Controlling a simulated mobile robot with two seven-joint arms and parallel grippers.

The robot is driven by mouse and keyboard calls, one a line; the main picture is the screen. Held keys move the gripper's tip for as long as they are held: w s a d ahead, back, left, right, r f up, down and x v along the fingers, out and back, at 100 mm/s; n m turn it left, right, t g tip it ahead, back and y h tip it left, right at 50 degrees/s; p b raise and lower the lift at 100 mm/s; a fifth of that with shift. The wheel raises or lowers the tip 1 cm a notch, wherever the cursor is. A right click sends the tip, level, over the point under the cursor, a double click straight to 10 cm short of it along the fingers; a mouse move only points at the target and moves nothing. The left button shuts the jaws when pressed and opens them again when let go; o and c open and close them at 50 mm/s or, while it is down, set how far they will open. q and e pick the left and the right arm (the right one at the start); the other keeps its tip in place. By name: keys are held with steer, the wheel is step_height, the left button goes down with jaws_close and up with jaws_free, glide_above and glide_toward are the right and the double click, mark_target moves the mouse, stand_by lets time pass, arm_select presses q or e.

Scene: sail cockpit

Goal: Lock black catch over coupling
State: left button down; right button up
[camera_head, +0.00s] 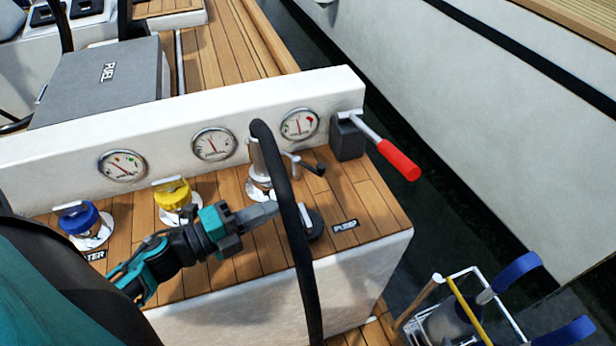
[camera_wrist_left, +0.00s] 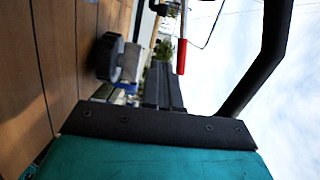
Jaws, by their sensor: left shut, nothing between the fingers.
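A pale metal coupling (camera_head: 257,158) stands on the third deck fitting, with a black hose (camera_head: 285,190) bending over from its top and down past the console's front. The black catch (camera_head: 318,169) sticks out to the right of the coupling on a thin metal arm, not lying over it. My left gripper (camera_head: 272,210) is shut and empty, low over the deck in front of the coupling and apart from the catch; its tip is close to the hose in the picture. In the left wrist view the shut fingers (camera_wrist_left: 163,85) point ahead, with the hose (camera_wrist_left: 265,65) to the right.
A black round cap (camera_head: 313,222) lies by the PUMP label. A red-handled lever (camera_head: 398,160) is at right; blue (camera_head: 78,217) and yellow (camera_head: 172,193) caps are at left. A white wall with gauges (camera_head: 213,144) stands behind. Water lies beyond the console's right edge.

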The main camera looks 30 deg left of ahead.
arm_select(q)
steer(key=x, duration=0.9)
steer(key=shift+r+p, duration=0.15)
steer(key=shift+p, duration=0.15)
steer(key=shift+w+a, duration=0.25)
steer(key=shift+w, duration=0.3)
steer(key=shift+w+a, duration=0.2)
steer(key=shift+w, duration=0.35)
steer(key=shift+w+a+f, duration=0.2)
steer(key=shift+w+f, duration=0.05)
steer(key=shift+w, duration=0.35)
steer(key=shift+w+d, duration=0.35)
steer(key=shift+w, duration=0.1)
steer(key=shift+s, duration=0.1)
